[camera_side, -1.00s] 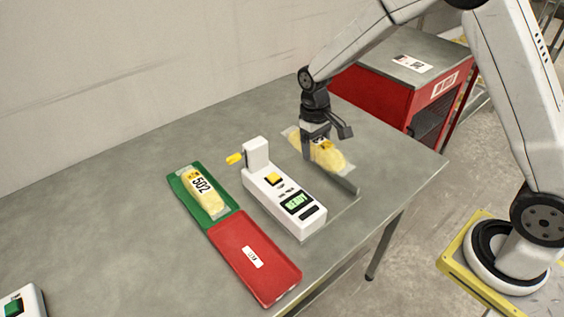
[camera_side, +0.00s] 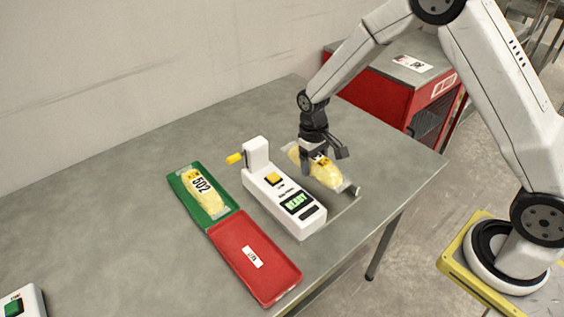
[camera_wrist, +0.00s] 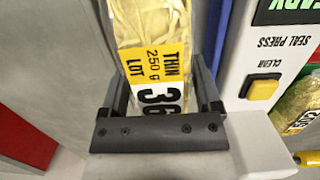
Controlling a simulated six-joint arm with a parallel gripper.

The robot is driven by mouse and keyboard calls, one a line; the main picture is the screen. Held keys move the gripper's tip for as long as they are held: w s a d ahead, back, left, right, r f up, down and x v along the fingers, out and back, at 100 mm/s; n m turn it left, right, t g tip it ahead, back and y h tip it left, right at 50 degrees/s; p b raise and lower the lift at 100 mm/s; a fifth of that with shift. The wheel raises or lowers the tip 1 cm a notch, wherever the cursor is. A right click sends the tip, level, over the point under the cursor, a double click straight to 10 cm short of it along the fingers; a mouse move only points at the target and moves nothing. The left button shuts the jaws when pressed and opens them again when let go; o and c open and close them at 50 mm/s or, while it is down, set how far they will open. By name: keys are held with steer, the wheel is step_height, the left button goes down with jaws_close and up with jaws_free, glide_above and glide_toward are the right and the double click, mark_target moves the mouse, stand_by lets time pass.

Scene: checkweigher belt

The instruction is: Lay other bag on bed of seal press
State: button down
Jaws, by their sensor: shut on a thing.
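My gripper (camera_side: 318,163) is shut on a clear bag (camera_side: 327,177) with yellow contents, to the right of the seal press. In the wrist view the bag (camera_wrist: 158,28) lies between the fingers (camera_wrist: 160,80), its label reading THIN, 250 g, LOT and a partly hidden number starting 36. The white seal press (camera_side: 260,186) has a yellow button and a READY display; its casing also shows in the wrist view (camera_wrist: 238,65). A grey strip beside the press lies mostly under the bag. I cannot tell whether the bag touches it. Another bag (camera_side: 206,200), marked 502, lies in the green tray (camera_side: 216,219).
A red tray (camera_side: 240,240) adjoins the green one at the front. A yellow knob (camera_side: 235,158) sticks out left of the press. A red cabinet (camera_side: 375,90) stands behind the grey table (camera_side: 120,190). A white box with a green button (camera_side: 14,305) is front left.

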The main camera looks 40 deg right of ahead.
mark_target(312, 183)
steer(key=shift+f, duration=2.1)
jaws_free()
steer(key=shift+r, duration=4.5)
